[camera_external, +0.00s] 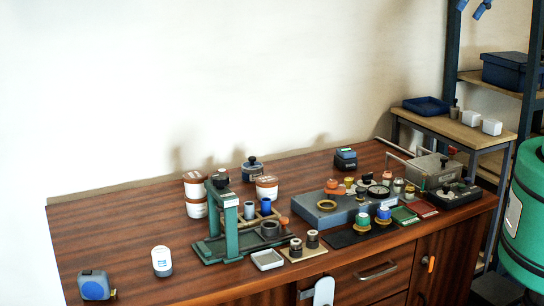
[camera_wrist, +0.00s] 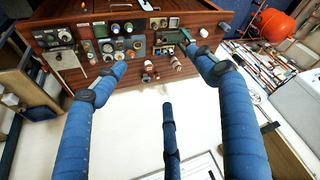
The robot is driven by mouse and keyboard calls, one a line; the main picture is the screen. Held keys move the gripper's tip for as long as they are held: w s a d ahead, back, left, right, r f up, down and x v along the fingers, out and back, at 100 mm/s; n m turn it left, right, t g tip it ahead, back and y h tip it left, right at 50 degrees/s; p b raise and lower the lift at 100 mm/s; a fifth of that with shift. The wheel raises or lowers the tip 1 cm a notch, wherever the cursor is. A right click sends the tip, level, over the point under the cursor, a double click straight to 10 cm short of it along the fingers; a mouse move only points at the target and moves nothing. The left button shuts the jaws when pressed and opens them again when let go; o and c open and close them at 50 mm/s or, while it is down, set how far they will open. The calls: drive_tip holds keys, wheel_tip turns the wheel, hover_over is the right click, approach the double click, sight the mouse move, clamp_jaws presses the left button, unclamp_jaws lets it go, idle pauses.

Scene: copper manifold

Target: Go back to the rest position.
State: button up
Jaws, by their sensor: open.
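My gripper (camera_wrist: 160,64) shows in the wrist view with its blue fingers spread wide apart and nothing between them. The fingers reach up the picture towards the wooden workbench (camera_wrist: 70,22), which lies beyond the fingertips and looks upside down or turned in that view. In the external view only small blue parts, apparently my fingertips (camera_external: 472,7), show at the top right edge, high above and to the right of the bench. The rest of my arm is out of that picture. Nothing is held.
The bench top (camera_external: 120,235) carries a green press (camera_external: 229,225), white jars (camera_external: 194,190), a grey block (camera_external: 325,212), a blue tape measure (camera_external: 94,285) and small parts. A shelf rack (camera_external: 529,90) and a green drum (camera_external: 525,210) stand at right. The bench's left part is mostly clear.

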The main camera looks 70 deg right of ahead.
wheel_tip(320, 180, down, 3)
drive_tip(key=b, duration=0.3)
